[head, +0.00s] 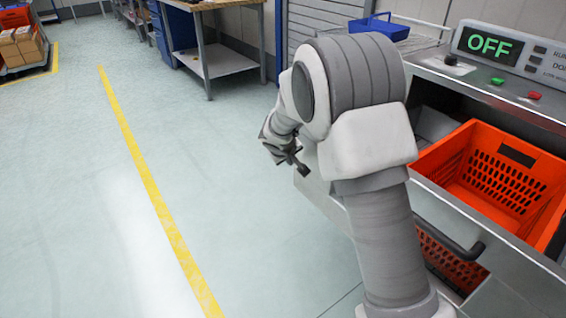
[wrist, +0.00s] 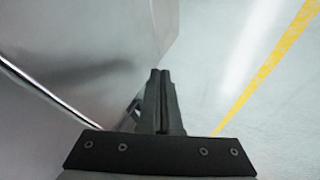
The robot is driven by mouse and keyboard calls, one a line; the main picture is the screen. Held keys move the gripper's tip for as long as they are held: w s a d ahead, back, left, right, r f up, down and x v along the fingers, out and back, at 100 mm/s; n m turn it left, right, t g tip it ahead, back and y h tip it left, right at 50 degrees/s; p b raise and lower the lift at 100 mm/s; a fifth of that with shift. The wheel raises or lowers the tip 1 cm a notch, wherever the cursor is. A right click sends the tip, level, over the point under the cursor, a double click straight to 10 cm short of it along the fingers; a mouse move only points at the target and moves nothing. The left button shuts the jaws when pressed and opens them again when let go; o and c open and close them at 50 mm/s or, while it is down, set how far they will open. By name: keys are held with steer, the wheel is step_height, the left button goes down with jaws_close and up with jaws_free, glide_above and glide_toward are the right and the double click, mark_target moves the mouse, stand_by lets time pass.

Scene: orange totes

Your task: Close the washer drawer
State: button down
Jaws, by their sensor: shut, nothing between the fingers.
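The washer (head: 455,70) stands at the right in the head view, with a display reading OFF. Its steel drawer (head: 424,200) is out, and an orange tote (head: 515,155) sits in it. A dark bar handle (head: 449,240) is on the drawer's front. My gripper (head: 303,170) is at the far-left end of the drawer front, beside a steel panel edge. In the wrist view my gripper's fingers (wrist: 160,73) are together and empty. A smooth steel surface (wrist: 90,45) fills the left there; whether the fingers touch it I cannot tell. My arm hides part of the drawer.
Open floor (head: 80,200) with a yellow line (head: 150,195) lies to the left. A workbench (head: 215,50) stands at the back. A blue bin (head: 378,27) is on the surface behind my arm. Boxes (head: 20,45) stand at the far left.

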steer(key=shift+w+d, duration=0.45)
steer(key=shift+d, duration=0.15)
